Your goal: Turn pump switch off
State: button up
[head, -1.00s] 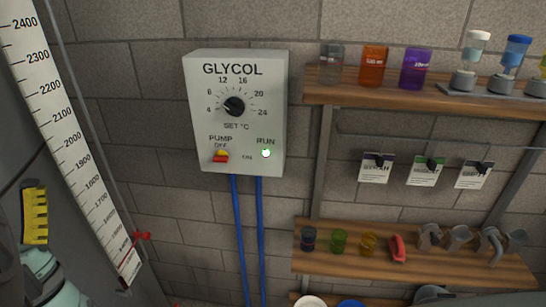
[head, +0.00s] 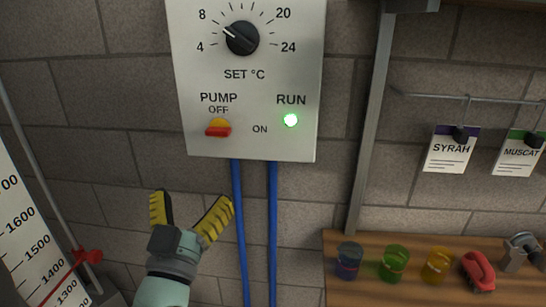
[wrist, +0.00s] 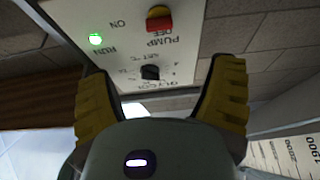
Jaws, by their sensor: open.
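The pump switch (head: 218,128) is a small red and yellow piece on the lower left of the white GLYCOL box (head: 271,76), below the OFF label and left of ON. I cannot tell which way it points. The green RUN lamp (head: 291,120) beside it is lit. My gripper (head: 191,199) is open and empty, its yellow fingers apart, below and slightly left of the switch and clear of it. In the wrist view the box shows upside down, with the switch (wrist: 159,20) at the top, beyond the open fingers of my gripper (wrist: 162,70).
A black temperature dial (head: 242,38) sits above the switch. Two blue hoses (head: 238,220) run down from the box, right of my gripper. A wooden shelf (head: 340,290) with jars stands at the lower right.

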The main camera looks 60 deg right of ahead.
aim_at(217, 133)
jog(key=p+x, duration=0.7)
jog(key=x, duration=0.7)
jog(key=shift+d+r+p, duration=0.2)
jog(key=shift+d+p, duration=0.05)
jog(key=shift+p, duration=0.1)
jog(key=shift+w+d, duration=0.35)
jog(key=shift+d, duration=0.1)
jog(key=shift+c, duration=0.3)
jog(key=shift+r, duration=0.1)
jog(key=c, duration=1.1)
jog(key=shift+c, duration=0.2)
